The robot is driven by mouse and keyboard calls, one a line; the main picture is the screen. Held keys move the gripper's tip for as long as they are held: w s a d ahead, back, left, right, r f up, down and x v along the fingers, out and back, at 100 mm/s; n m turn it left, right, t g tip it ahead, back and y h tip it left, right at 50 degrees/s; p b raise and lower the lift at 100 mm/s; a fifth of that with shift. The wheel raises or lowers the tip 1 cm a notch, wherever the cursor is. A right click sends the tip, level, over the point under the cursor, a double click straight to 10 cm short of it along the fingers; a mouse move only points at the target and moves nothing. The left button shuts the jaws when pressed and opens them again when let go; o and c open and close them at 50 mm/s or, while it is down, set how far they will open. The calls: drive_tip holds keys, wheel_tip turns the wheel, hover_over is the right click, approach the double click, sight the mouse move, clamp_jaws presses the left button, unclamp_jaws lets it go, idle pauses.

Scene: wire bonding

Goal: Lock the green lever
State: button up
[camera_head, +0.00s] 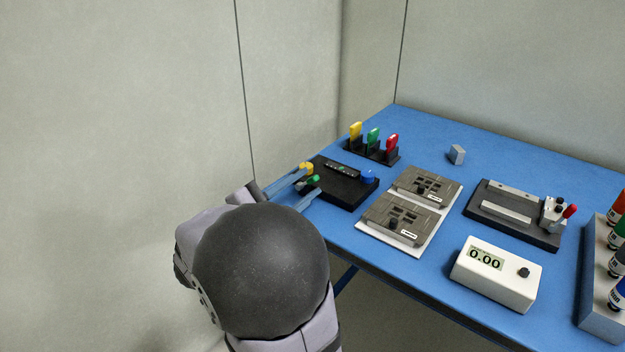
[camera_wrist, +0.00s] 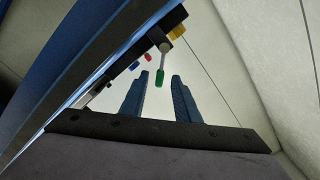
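The green lever (camera_head: 314,180) stands at the left end of a black block (camera_head: 345,187) near the table's left edge. In the wrist view its green tip (camera_wrist: 159,79) ends a pale shaft and appears between my two fingers. A yellow lever (camera_head: 307,168) is just beside it, and a yellow part also shows in the wrist view (camera_wrist: 178,33). My gripper (camera_head: 310,182) reaches the block's left side with its blue fingers spread apart. The fingers (camera_wrist: 159,76) show a gap on both sides of the green tip. I cannot tell whether the lever is locked.
A blue knob (camera_head: 368,177) is at the block's right. Yellow, green and red tabs stand in a black rack (camera_head: 382,157) behind. Two grey fixtures on a white plate (camera_head: 430,238), a white meter (camera_head: 496,273) and a dark fixture (camera_head: 515,229) lie to the right.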

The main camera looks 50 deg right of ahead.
sight(310, 182)
drive_tip(key=shift+d, duration=1.7)
clamp_jaws()
